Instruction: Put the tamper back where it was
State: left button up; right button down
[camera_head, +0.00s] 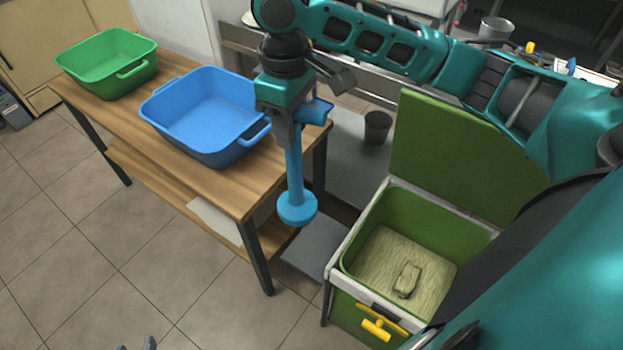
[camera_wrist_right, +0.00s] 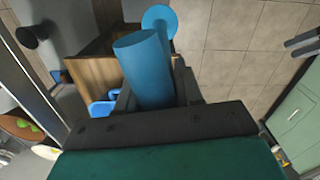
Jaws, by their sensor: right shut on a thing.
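The blue tamper (camera_head: 295,170) hangs upright with its round foot (camera_head: 297,207) down. My right gripper (camera_head: 284,125) is shut on its upper end, where a thick blue handle sticks out to the right. In the right wrist view the handle (camera_wrist_right: 145,65) is large between the fingers, with the foot (camera_wrist_right: 160,20) beyond it. The tamper is in the air by the right end of the wooden table (camera_head: 225,195), left of the green box. My left gripper (camera_head: 136,346) barely shows at the bottom edge, with its fingertips apart and nothing seen between them.
A blue tub (camera_head: 205,115) and a green tub (camera_head: 108,62) stand on the table. The green box (camera_head: 365,225) has its lid (camera_head: 450,150) raised and pale material with a small block (camera_head: 408,279) inside. A yellow handle (camera_head: 377,328) is on its front. A dark cup (camera_head: 377,127) stands behind.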

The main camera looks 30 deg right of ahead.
aim_at(297, 206)
jog(key=d+f+n+b, duration=0.4)
jog(key=d+n+b, duration=0.1)
jog(key=n, duration=1)
pick_arm(q)
notch_tip(297, 206, down, 6)
jog(key=w+d+b, duration=0.1)
jog(key=d+b, duration=0.1)
jog(key=b, duration=0.2)
jog(key=shift+w+d+h, duration=0.25)
jog(key=shift+w+h, duration=0.05)
pick_arm(e)
notch_tip(297, 206, down, 19)
jog(key=shift+w+f, duration=0.15)
jog(key=shift+f, duration=0.05)
pick_arm(q)
jog(key=shift+r, duration=0.1)
pick_arm(e)
jog(key=shift+f, duration=0.1)
jog(key=c, duration=0.7)
grip_release()
jog(key=shift+f, duration=0.1)
jog(key=shift+c, duration=0.2)
pick_arm(q)
jog(key=shift+a, duration=0.15)
jog(key=shift+s+f, duration=0.1)
jog(key=shift+f, duration=0.1)
